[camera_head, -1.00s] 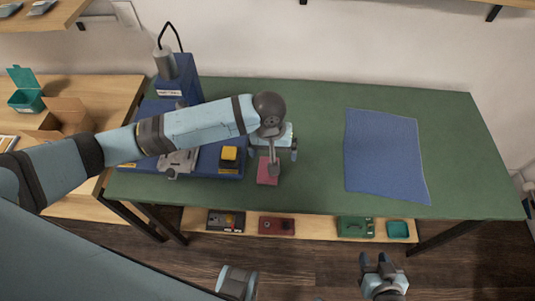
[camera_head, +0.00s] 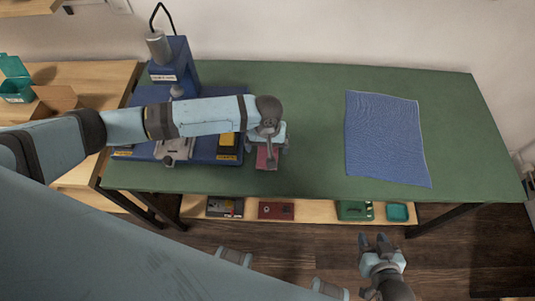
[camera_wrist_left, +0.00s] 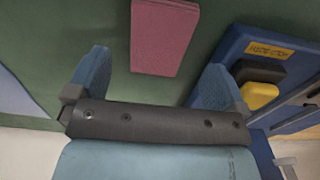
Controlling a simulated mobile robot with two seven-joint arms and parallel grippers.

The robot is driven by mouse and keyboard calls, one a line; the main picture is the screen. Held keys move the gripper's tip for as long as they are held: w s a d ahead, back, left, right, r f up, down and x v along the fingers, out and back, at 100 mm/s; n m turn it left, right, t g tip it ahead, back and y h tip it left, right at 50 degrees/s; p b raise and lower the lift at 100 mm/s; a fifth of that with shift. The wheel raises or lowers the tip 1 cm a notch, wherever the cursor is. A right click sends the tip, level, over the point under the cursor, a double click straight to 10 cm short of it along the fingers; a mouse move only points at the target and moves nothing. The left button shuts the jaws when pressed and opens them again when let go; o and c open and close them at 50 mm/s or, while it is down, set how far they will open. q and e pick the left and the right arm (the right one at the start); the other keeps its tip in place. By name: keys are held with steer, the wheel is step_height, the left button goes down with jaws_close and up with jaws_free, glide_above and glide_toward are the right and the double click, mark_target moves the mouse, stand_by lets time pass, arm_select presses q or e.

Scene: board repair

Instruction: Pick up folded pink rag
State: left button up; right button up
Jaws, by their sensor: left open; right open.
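The folded pink rag (camera_head: 266,157) lies on the green tabletop, just right of the blue machine base. In the head view my left gripper and wrist partly cover it. In the head view the left gripper (camera_head: 268,146) is over the rag. My right gripper (camera_head: 375,243) is open and empty in front of the table, low and to the right.
A blue machine (camera_head: 176,66) with a wide base and yellow button stands left of the rag. A blue cloth (camera_head: 385,138) lies flat at the right. The green tabletop (camera_head: 312,110) between them is clear. A shelf below holds a green box (camera_head: 354,210) and other small items.

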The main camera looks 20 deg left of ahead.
arm_select(q)
step_height(320, 180, down, 4)
steer(key=shift+r, duration=0.15)
steer(key=c, duration=1)
steer(key=shift+r, duration=0.15)
step_height(320, 180, up, 20)
steer(key=p, duration=0.1)
